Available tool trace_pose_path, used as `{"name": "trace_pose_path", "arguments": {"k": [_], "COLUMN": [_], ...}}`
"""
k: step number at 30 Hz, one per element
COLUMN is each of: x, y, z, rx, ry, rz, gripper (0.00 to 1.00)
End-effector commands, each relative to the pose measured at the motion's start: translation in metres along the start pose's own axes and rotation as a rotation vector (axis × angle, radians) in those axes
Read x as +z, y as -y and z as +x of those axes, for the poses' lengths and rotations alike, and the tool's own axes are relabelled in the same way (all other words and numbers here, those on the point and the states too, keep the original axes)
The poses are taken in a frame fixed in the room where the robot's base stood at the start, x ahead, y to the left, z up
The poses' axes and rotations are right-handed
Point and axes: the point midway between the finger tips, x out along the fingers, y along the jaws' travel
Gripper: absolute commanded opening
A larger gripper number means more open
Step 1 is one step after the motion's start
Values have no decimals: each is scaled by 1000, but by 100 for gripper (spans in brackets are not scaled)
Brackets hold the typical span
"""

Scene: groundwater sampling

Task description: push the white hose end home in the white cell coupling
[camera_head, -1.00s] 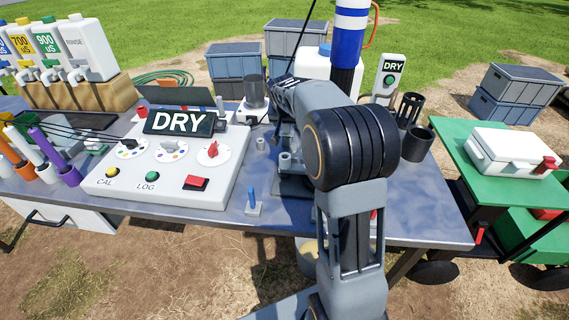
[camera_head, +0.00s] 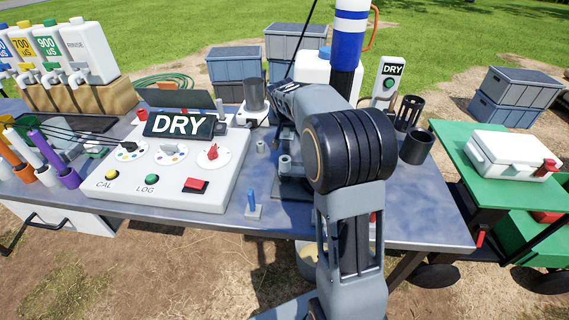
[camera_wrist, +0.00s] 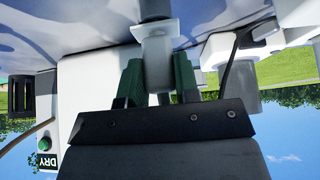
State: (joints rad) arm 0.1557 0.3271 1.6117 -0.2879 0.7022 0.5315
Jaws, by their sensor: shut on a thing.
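In the wrist view, which is upside down, my gripper (camera_wrist: 158,78) has its two green fingers shut on a pale grey-white tube, the hose end (camera_wrist: 157,62). The tube runs up the picture to a wider grey collar (camera_wrist: 155,28), which looks like the cell coupling. Tube and collar look in line and meet, but I cannot tell how deep the tube sits. In the head view my arm hides my gripper and the hose end. A small pale upright fitting (camera_head: 285,164) shows on the bench just left of my arm.
The white console (camera_head: 225,170) with a DRY display (camera_head: 178,125) fills the bench's left middle. A blue peg on a small stand (camera_head: 252,205) is near the front edge. Black cups (camera_head: 416,145) stand right of my arm. The bench's right front (camera_head: 430,215) is clear.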

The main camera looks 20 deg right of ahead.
Motion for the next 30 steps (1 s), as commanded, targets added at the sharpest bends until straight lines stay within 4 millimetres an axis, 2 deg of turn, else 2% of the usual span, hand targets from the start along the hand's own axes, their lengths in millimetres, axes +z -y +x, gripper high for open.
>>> {"name": "trace_pose_path", "arguments": {"k": [8,30], "x": [-4,-36], "y": [0,0], "z": [-6,-58], "rx": [0,-1], "ry": [-1,-1], "rz": [0,1], "gripper": [10,10]}}
